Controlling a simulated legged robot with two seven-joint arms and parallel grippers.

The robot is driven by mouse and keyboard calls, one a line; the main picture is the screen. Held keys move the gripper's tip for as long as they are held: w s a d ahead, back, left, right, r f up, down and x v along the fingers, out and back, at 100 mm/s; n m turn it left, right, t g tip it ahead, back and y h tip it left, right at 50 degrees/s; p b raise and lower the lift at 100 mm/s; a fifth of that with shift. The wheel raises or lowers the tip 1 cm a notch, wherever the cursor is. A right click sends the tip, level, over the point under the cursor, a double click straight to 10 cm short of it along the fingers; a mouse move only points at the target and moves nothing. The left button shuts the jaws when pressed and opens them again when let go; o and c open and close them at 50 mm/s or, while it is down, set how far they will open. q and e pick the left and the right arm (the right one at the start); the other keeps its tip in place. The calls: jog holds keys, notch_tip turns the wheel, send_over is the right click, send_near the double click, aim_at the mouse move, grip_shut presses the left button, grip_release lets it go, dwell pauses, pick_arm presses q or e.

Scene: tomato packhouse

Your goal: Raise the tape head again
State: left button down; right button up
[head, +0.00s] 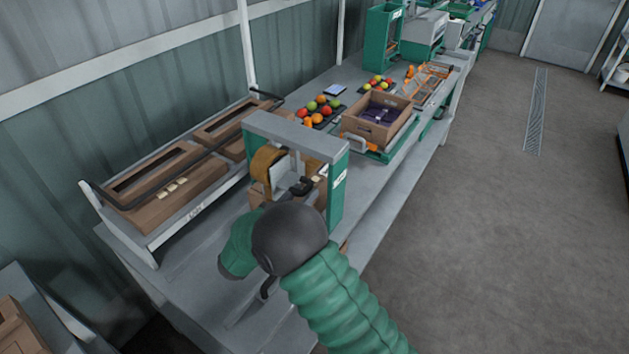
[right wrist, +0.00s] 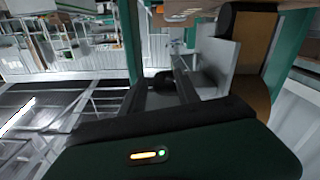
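The taping machine is a green frame (head: 338,185) with a grey top bar (head: 295,137). Its tape head is a pale metal plate (head: 285,172) with a brown tape roll (head: 266,168); in the right wrist view the plate (right wrist: 242,60) and roll (right wrist: 258,75) are close ahead. My right gripper (head: 300,187) is at the front of the head, mostly hidden by my dark wrist. In the right wrist view dark fingers (right wrist: 168,88) reach toward a small black part beside the plate. Whether they grip it is unclear. Brown cardboard shows beneath the head (head: 321,196). My left gripper is out of view.
A rack of flat brown cartons (head: 160,205) stands left of the machine. Behind are a tray of tomatoes (head: 339,118), an open carton (head: 362,128) with purple contents and an orange-handled tool (head: 355,144). The floor at right (head: 490,230) is clear.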

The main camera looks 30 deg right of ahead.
aim_at(314, 182)
jog(key=x, duration=0.5)
jog(key=shift+r, duration=0.1)
jog(key=shift+w+d, duration=0.15)
jog(key=shift+d, duration=0.45)
jog(key=shift+a, duration=0.15)
grip_shut()
dwell(0.5)
